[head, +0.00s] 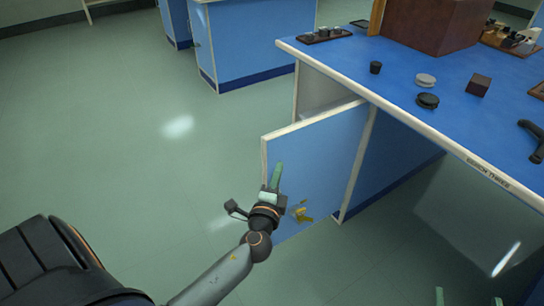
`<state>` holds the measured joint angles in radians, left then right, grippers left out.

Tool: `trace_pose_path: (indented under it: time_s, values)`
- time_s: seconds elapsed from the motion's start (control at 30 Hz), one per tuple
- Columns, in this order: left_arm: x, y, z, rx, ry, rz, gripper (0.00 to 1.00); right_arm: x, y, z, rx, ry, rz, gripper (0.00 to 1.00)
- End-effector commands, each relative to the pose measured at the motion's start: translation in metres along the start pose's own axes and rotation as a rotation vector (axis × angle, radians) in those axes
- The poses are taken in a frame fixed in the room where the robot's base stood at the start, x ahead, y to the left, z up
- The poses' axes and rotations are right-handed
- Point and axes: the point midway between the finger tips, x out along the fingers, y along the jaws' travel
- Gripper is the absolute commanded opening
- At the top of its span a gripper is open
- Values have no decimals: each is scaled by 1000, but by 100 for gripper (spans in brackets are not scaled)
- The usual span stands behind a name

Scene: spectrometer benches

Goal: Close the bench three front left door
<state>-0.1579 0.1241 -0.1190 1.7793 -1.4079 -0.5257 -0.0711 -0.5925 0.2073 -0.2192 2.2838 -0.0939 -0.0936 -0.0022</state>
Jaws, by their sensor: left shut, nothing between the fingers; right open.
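The bench three front left door (325,150) is a blue panel with a pale edge.
The bench top (390,60) holds a brown box (430,25), small dark pots, discs and a tray (327,35). Its front edge overhangs on the right. Another blue bench (245,45) stands behind. The green floor (130,130) to the left is clear.

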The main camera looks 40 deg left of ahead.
Motion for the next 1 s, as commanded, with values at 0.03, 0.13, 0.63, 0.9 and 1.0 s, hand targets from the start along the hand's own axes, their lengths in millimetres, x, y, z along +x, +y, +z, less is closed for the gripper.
trace_pose_path:
  time_s: [0.03, 0.13, 0.63, 0.9, 1.0]
  values:
    - [12, -1, 0, 1, 1, -2, 0, 0, 0, 2, 3, -8, 0, 100]
    - [28, -1, 4, 2, -1, -1, 0, 0, 0, 4, 5, -17, 0, 100]
    - [50, 1, 28, -2, 1, 2, 0, -1, -2, 14, 16, -55, -1, 100]
    - [51, 1, 29, -1, 3, 1, 0, -1, -2, 15, 16, -53, -1, 100]
    - [52, 1, 32, 1, 11, 0, 0, -1, -2, 13, 11, -40, -1, 100]
